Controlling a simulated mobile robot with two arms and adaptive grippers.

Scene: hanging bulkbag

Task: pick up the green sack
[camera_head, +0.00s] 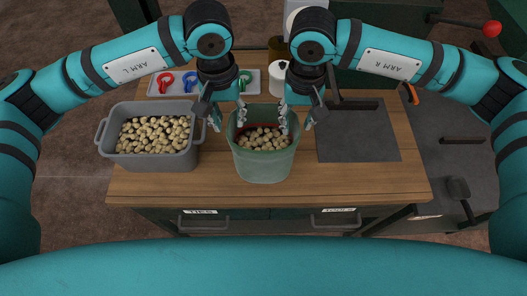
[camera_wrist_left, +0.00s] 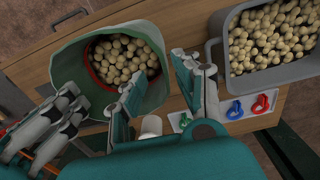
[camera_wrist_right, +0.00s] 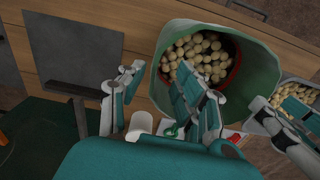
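The green sack (camera_head: 264,166) stands upright and open on the wooden table, holding pale round potatoes (camera_head: 263,139). A red band shows inside it around the potatoes. My left gripper (camera_head: 229,117) is at the sack's left rim, open, with one finger over the mouth and the other outside the wall. The left wrist view shows the rim of the sack (camera_wrist_left: 160,108) between its fingers. My right gripper (camera_head: 296,119) is open at the right rim in the same way, with the sack (camera_wrist_right: 258,75) also in the right wrist view. Neither gripper visibly pinches the wall.
A grey crate (camera_head: 152,163) of similar potatoes stands left of the sack. A tray (camera_head: 205,92) with red, blue and green ties lies behind. A white container (camera_head: 280,76) is behind the sack. A dark flat plate (camera_head: 357,138) lies to the right. The table front is clear.

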